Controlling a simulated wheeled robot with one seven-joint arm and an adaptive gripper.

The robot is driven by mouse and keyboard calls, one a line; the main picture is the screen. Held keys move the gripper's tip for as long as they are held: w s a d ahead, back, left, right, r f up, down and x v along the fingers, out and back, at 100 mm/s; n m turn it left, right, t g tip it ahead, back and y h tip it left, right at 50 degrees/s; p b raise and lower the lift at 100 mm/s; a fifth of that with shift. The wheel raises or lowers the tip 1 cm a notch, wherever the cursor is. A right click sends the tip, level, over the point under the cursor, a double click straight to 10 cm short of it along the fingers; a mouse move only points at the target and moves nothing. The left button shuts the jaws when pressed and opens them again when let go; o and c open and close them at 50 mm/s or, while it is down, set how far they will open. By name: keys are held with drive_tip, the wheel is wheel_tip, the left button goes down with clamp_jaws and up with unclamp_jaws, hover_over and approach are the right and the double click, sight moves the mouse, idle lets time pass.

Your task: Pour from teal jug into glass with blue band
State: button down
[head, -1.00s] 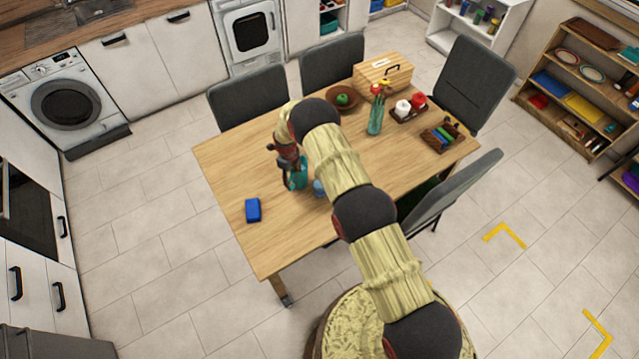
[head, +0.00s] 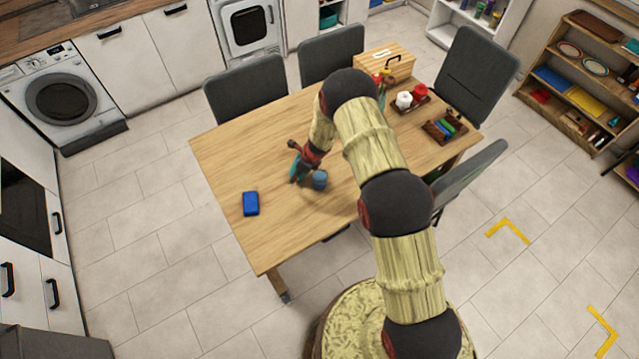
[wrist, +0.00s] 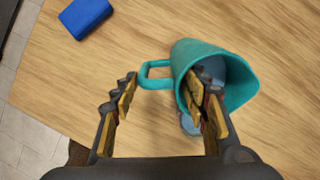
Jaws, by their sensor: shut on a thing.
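The teal jug (head: 296,170) is in my gripper (head: 303,156), just left of the glass with the blue band (head: 320,180) on the table. In the wrist view the jug (wrist: 182,55) looks tilted, its mouth partly facing the camera and its handle pointing left. Blue-grey shows inside the mouth; I cannot tell if it is liquid. My gripper's fingers (wrist: 160,100) are at the handle side of the jug. A bluish part of the glass (wrist: 187,124) shows below the jug; most of it is hidden, and its band is not clear.
A blue block (head: 250,203) lies on the table (head: 225,150) to the left. A wooden box (head: 388,66), a tray with red and white items (head: 410,99) and a dark rack (head: 444,127) stand at the back right. Grey chairs surround the table.

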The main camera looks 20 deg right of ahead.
drive_tip(key=b, duration=0.3)
drive_tip(key=d+f+b, duration=0.1)
drive_tip(key=b, duration=0.2)
drive_tip(key=shift+w+t+y+b, duration=0.25)
drive_tip(key=shift+t+y+b, duration=0.05)
drive_tip(key=shift+t+b, duration=0.1)
drive_tip(key=shift+t+y, duration=0.8)
drive_tip(key=shift+y, duration=0.1)
drive_tip(key=r+b, duration=0.1)
drive_tip(key=b, duration=0.1)
drive_tip(key=s+r+b, duration=0.1)
drive_tip(key=r+b, duration=0.1)
drive_tip(key=b, duration=0.1)
drive_tip(key=d+r+b, duration=0.1)
drive_tip(key=b, duration=0.2)
drive_tip(key=shift+s+d+r, duration=0.1)
drive_tip(key=shift+s+r, duration=0.1)
drive_tip(key=shift+s, duration=0.15)
